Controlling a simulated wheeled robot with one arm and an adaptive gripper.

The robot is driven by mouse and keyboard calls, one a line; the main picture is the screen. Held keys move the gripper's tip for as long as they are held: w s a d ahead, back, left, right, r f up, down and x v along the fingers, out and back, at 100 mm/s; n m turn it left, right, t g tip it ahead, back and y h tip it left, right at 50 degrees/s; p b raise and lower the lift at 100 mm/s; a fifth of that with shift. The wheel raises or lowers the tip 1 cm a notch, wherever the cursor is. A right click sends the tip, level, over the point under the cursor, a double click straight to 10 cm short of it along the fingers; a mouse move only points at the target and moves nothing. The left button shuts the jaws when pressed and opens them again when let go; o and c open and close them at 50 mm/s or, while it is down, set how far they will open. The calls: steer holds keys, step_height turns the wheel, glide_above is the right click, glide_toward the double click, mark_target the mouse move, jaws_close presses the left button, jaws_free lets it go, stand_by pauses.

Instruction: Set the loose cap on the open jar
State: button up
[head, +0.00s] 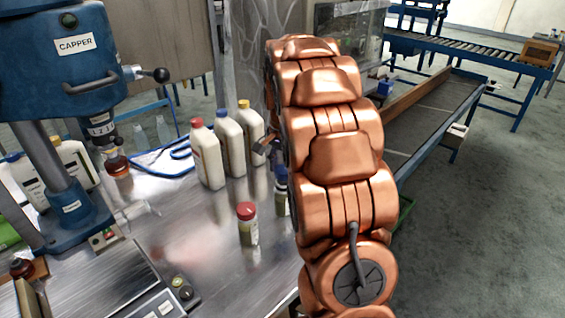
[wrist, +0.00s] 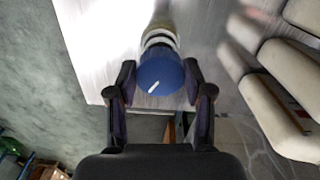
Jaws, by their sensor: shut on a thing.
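A round blue cap (wrist: 160,72) with a white mark on its top sits between the two fingers of my gripper (wrist: 160,82) in the wrist view. My gripper is shut on it. Just beyond the cap, a pale ringed jar neck (wrist: 160,38) shows in line with it. I cannot tell whether cap and jar touch. In the head view, a small jar (head: 281,203) with blue at its top stands on the metal table, partly behind my copper arm. The arm hides most of my gripper there.
A red-capped jar (head: 247,226) stands to the left of that jar. Several tall cream bottles (head: 208,158) stand behind, and the blue capper (head: 75,75) is at left.

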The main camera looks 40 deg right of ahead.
steer(key=shift+f, duration=0.4)
steer(key=shift+f, duration=0.1)
steer(key=shift+a+f+b, duration=0.1)
steer(key=shift+f+b, duration=0.2)
steer(key=shift+f, duration=0.05)
steer(key=shift+f+b, duration=0.45)
steer(key=shift+f, duration=0.55)
stand_by(1.6)
steer(key=o, duration=0.8)
step_height(320, 180, up, 11)
steer(key=shift+r, duration=0.5)
